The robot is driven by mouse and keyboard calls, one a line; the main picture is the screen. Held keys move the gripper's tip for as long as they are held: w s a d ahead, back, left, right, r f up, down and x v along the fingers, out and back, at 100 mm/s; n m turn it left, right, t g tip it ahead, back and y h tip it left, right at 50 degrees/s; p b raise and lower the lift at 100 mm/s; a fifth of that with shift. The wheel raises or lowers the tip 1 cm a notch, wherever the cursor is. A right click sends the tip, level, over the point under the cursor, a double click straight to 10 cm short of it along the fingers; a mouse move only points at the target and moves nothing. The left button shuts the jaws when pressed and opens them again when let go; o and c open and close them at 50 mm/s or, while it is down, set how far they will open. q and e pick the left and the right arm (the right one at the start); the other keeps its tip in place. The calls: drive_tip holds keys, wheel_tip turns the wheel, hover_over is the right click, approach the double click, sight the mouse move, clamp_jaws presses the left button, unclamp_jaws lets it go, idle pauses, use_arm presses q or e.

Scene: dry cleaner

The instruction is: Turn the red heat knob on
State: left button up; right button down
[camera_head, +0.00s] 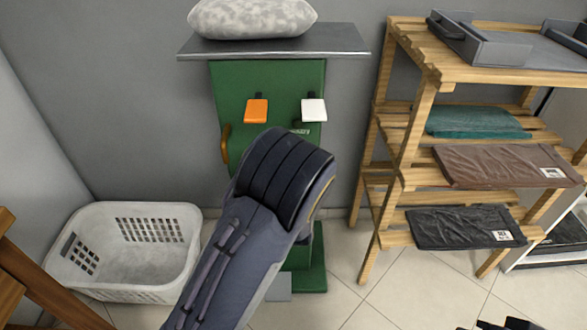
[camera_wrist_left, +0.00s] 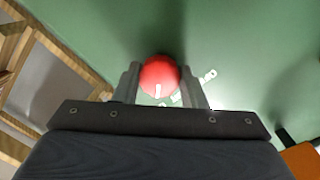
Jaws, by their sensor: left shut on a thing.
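The red heat knob (camera_wrist_left: 158,76) sits on the green machine face in the left wrist view, with a white mark on it. My left gripper (camera_wrist_left: 158,84) has one finger on each side of the knob and is shut on it. In the head view my left arm hides the knob and the gripper. The green machine (camera_head: 230,85) stands against the wall there. Small dark parts at the bottom right edge of the head view look like my right gripper (camera_head: 505,324); too little shows to tell its state.
An orange paddle (camera_head: 256,111) and a white paddle (camera_head: 314,110) stick out above my left arm. A grey board (camera_head: 345,45) with a white cushion (camera_head: 252,16) tops the machine. A white basket (camera_head: 135,290) is left; a wooden rack (camera_head: 405,125) with folded cloths is right.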

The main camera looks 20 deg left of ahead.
use_arm(q)
drive_tip(key=o, duration=1)
drive_tip(key=shift+s, duration=0.1)
drive_tip(key=p+v, duration=0.1)
drive_tip(key=v, duration=0.6)
drive_tip(key=shift+s+d, duration=0.15)
drive_tip(key=shift+s, duration=0.2)
